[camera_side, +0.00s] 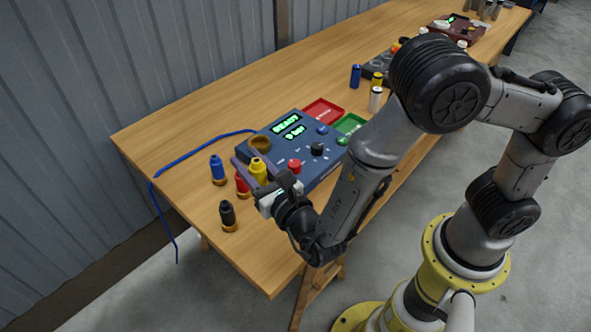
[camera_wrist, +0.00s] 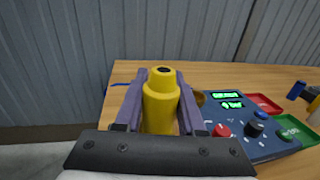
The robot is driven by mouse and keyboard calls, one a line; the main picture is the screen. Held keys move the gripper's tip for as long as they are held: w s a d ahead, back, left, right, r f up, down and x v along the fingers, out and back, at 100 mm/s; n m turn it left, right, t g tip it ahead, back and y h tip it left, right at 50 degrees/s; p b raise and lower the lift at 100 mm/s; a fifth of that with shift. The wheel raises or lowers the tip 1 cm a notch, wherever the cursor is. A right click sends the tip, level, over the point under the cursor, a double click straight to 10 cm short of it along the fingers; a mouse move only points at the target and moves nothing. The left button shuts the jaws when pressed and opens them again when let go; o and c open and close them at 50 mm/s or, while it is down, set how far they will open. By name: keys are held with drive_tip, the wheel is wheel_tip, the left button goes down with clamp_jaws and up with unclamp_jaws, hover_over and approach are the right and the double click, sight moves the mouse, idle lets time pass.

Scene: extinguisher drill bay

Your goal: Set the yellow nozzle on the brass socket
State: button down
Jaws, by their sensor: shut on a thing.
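The yellow nozzle (camera_side: 258,170) stands roughly upright between the fingers of my gripper (camera_side: 251,166), at the left end of the blue console (camera_side: 300,150). In the wrist view the yellow nozzle (camera_wrist: 159,108) fills the gap between the two purple-grey fingers (camera_wrist: 161,76), which are shut on it. Its lower end is hidden, so I cannot tell its height above the table. In the wrist view the socket (camera_wrist: 199,98) shows partly, right behind the right finger.
Blue (camera_side: 217,169), red (camera_side: 242,184) and black (camera_side: 228,214) nozzles stand left of and below my gripper. The console has a red button (camera_side: 294,166) and a black knob (camera_side: 317,148). A blue cable (camera_side: 200,146) runs left. Red (camera_side: 323,111) and green (camera_side: 349,124) trays lie beyond.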

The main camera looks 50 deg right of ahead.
drive_tip(key=w+d+m+g+h, duration=0.1)
drive_tip(key=w+d+m+h, duration=0.1)
drive_tip(key=w+d, duration=0.45)
drive_tip(key=w+d+m+g+h, duration=0.1)
drive_tip(key=w+d+h, duration=0.15)
drive_tip(key=w, duration=0.65)
drive_tip(key=shift+m+g+h, duration=0.3)
drive_tip(key=shift+m+h, duration=0.3)
drive_tip(key=shift+h, duration=0.15)
drive_tip(key=shift+w+d+f, duration=0.2)
drive_tip(key=shift+d+f, duration=1.45)
drive_tip(key=shift+w+d+f, duration=0.15)
drive_tip(key=shift+d+f, duration=1.45)
drive_tip(key=shift+f, duration=0.05)
drive_tip(key=shift+f, duration=0.6)
drive_tip(key=c, duration=0.8)
unclamp_jaws()
drive_tip(key=shift+v, duration=5.45)
drive_tip(key=shift+d+f, duration=0.1)
drive_tip(key=shift+d, duration=0.05)
